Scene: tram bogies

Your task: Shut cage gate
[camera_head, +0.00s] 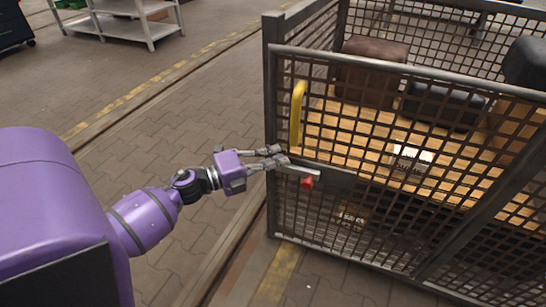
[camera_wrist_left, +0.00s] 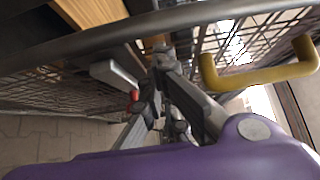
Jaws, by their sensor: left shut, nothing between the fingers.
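The cage gate (camera_head: 420,150) is a dark mesh panel on the front of the cage, with its left edge beside the corner post (camera_head: 268,100). I cannot tell whether a small gap is left there. A yellow handle (camera_head: 297,112) stands upright near that edge and also shows in the left wrist view (camera_wrist_left: 258,77). Below it is a grey latch bar (camera_head: 300,170) with a red knob (camera_head: 307,183); the knob also shows in the left wrist view (camera_wrist_left: 135,95). My left gripper (camera_head: 277,156) is shut and empty, close to the latch; contact is unclear. My right gripper is out of view.
Inside the cage, a brown box (camera_head: 372,70) and a black case (camera_head: 443,104) rest on a wooden deck (camera_head: 345,122). A pale shelf rack (camera_head: 125,25) stands at the back left. The paved floor (camera_head: 195,95) left of the cage is clear, with rails set in it.

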